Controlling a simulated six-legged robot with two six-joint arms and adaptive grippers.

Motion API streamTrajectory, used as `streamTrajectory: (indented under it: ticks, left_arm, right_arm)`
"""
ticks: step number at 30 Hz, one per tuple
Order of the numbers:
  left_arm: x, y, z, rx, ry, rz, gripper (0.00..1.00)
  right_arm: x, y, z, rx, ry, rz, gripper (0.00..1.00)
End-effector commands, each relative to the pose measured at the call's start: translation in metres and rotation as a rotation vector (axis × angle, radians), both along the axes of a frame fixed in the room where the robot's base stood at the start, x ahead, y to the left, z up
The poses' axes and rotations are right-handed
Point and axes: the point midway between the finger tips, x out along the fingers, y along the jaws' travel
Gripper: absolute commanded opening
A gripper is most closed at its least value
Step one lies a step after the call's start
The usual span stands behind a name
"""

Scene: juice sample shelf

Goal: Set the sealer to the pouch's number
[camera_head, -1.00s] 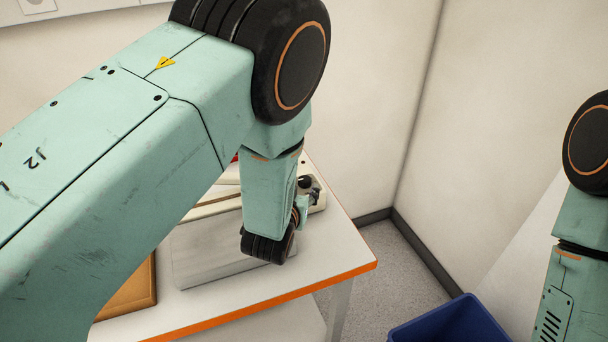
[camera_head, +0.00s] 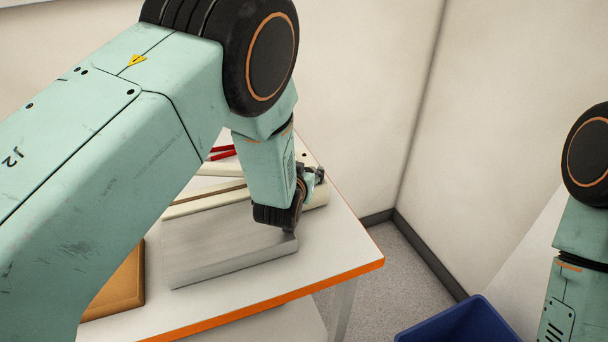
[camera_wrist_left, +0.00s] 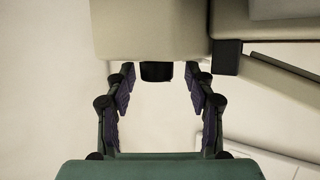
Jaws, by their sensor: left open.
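The cream sealer (camera_head: 318,197) lies on the white table, mostly behind my left arm, with a flat grey plate (camera_head: 225,245) along its front. My left gripper (camera_head: 314,178) is at the sealer's right end, pointing away from me and partly hidden by its own wrist. In the left wrist view the gripper (camera_wrist_left: 159,78) is open. A short dark knob (camera_wrist_left: 157,71) sticks out of the sealer's cream end (camera_wrist_left: 150,30) between the fingertips, with gaps on both sides. Its number marks cannot be seen. No pouch is in view. My right gripper is out of view.
A brown wooden board (camera_head: 122,285) lies left of the grey plate. Red handles (camera_head: 222,152) show behind the sealer. The white table (camera_head: 335,255) has an orange edge and bare space at front right. A blue bin (camera_head: 460,322) stands on the floor.

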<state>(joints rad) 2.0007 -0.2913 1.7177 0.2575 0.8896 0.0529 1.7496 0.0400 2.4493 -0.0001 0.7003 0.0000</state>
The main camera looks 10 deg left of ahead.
Motion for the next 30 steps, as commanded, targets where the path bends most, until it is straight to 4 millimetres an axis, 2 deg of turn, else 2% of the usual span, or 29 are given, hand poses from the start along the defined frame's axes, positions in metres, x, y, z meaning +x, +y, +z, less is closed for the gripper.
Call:
streamTrajectory:
  ticks: [5,23,30]
  left_arm:
    - [-0.0002,-0.0002,0.0006,0.0,0.0,0.0,0.52]
    - [-0.0009,0.0004,0.0002,-0.001,0.001,0.001,0.01]
    - [-0.0008,0.0006,0.0003,0.0,0.001,-0.008,0.0]
  right_arm:
    - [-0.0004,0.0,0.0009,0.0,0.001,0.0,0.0]
    - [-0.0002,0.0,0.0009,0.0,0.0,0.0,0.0]
    - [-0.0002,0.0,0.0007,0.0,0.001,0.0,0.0]
